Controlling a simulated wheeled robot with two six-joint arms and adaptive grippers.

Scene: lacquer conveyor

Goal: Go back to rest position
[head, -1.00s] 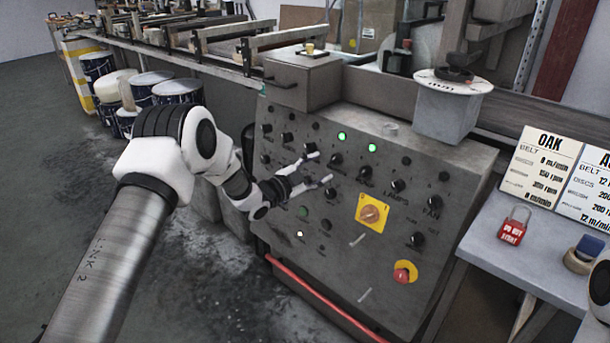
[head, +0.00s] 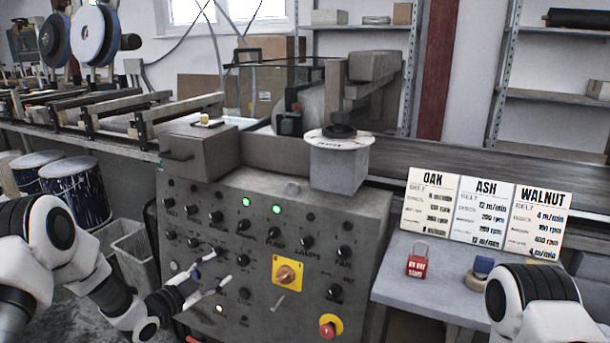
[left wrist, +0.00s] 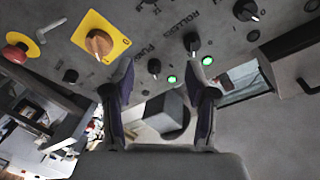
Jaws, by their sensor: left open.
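My left gripper (head: 208,282) is open and empty in front of the grey control panel (head: 255,310), left of the yellow-backed rotary switch (head: 287,272). In the left wrist view its two fingers (left wrist: 160,90) stand apart with nothing between them, facing the panel's knobs and two lit green lamps. The rotary switch (left wrist: 98,42) and the red stop button (left wrist: 15,53) also show there. My right arm shows only as a white and black link (head: 540,300) at the lower right of the head view; its gripper is out of view.
A side table (head: 400,285) at the right holds a red padlock (head: 417,262), a blue-topped stamp-like object (head: 482,268) and the OAK, ASH and WALNUT cards (head: 485,212). The conveyor runs behind the panel.

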